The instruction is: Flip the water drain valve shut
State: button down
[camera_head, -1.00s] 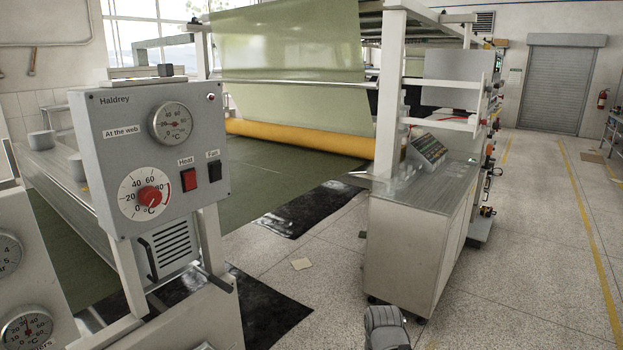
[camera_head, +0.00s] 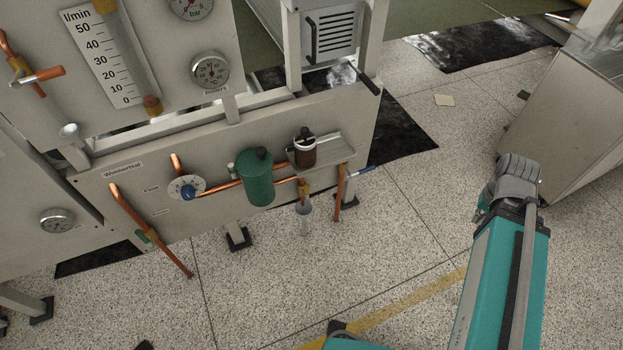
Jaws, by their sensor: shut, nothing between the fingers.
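A panel (camera_head: 120,205) with copper water pipes stands at the left and middle. A blue lever (camera_head: 362,171) sits at its right end, by a copper pipe (camera_head: 339,200) that runs down. A brass fitting (camera_head: 303,190) sits above a small grey funnel (camera_head: 303,208). I cannot tell for sure which of these is the water drain valve, or its setting. My gripper (camera_head: 517,162) is shut and empty at the right, well apart from the panel, above the floor.
A green canister (camera_head: 256,177) and a dark jar (camera_head: 304,149) on a small shelf (camera_head: 330,152) crowd the pipes. A blue knob (camera_head: 187,191) is to their left. A metal cabinet (camera_head: 570,120) stands close behind my gripper. The floor (camera_head: 400,215) between gripper and panel is clear.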

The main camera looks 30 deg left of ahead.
aim_at(306, 193)
jog(key=u, duration=1.35)
